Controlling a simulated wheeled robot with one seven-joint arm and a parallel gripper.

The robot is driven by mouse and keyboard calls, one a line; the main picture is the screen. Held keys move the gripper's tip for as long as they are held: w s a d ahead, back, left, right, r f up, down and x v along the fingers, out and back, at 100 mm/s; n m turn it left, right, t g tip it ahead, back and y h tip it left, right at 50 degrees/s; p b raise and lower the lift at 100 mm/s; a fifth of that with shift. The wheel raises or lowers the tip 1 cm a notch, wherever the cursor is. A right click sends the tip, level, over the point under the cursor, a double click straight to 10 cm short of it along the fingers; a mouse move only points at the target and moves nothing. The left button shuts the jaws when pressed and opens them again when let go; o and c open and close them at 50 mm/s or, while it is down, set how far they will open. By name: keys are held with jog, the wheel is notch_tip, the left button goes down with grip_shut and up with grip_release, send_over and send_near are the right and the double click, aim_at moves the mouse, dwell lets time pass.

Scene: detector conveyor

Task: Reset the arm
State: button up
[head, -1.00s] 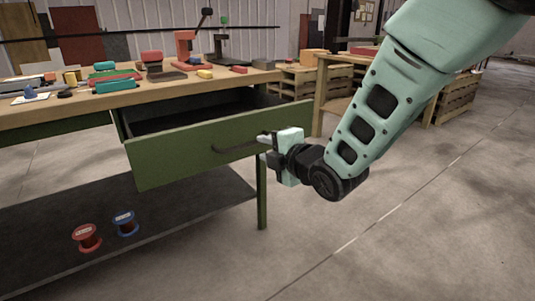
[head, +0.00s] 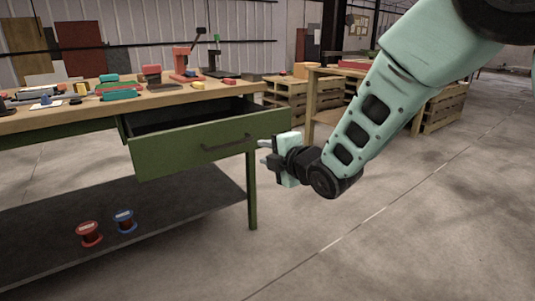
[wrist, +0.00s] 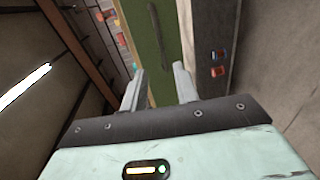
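My gripper (head: 264,152) is in front of the right end of the workbench's green drawer (head: 180,150), clear of its dark handle (head: 226,143). The drawer is pulled out and its dark inside shows from above. In the wrist view the two fingers (wrist: 158,82) stand apart with nothing between them. The drawer front (wrist: 150,40) and its long handle (wrist: 153,22) lie beyond the fingertips.
Tools and coloured blocks lie on the wooden benchtop (head: 60,118). A red spool (head: 89,233) and a blue spool (head: 124,221) sit on the dark lower shelf (head: 180,215). Pallets (head: 445,108) stand behind. The floor at right is clear.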

jog(key=s+d+f+m+g+h, duration=0.2)
jog(key=s+d+m+g+h, duration=0.25)
jog(key=s, duration=0.85)
jog(key=s+d+f+m+g+h, duration=0.15)
jog(key=s+d+m+g, duration=0.45)
jog(key=s, duration=0.6)
jog(key=s+d+f+m+g+h, duration=0.25)
jog(key=s+m, duration=0.45)
jog(key=s, duration=0.6)
notch_tip(320, 180, up, 29)
jog(key=p, duration=2.9)
jog(key=shift+w, duration=0.4)
